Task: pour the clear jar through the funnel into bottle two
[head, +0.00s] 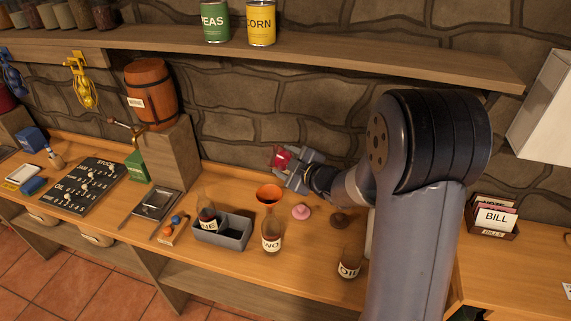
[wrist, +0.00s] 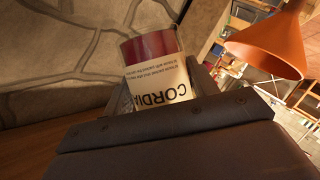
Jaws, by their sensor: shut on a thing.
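My gripper (head: 291,168) is shut on a clear jar (head: 281,157) with red contents, held above the bench behind the funnel. In the wrist view the jar (wrist: 160,70) shows a cream CORDIAL label, upside down in that picture, and a red band at its base. Its exact tilt is hard to tell. The orange funnel (head: 269,192) sits on the mouth of bottle two (head: 271,240), whose label partly reads "WO". The funnel also shows in the wrist view (wrist: 262,45), to the right of the jar and apart from it. No stream is visible.
Another dark bottle (head: 207,216) stands in a grey tray (head: 234,236) left of bottle two. An OIL bottle (head: 348,263) stands front right. A pink object (head: 301,212) and a brown one (head: 339,219) lie nearby. A shelf (head: 370,58) runs above.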

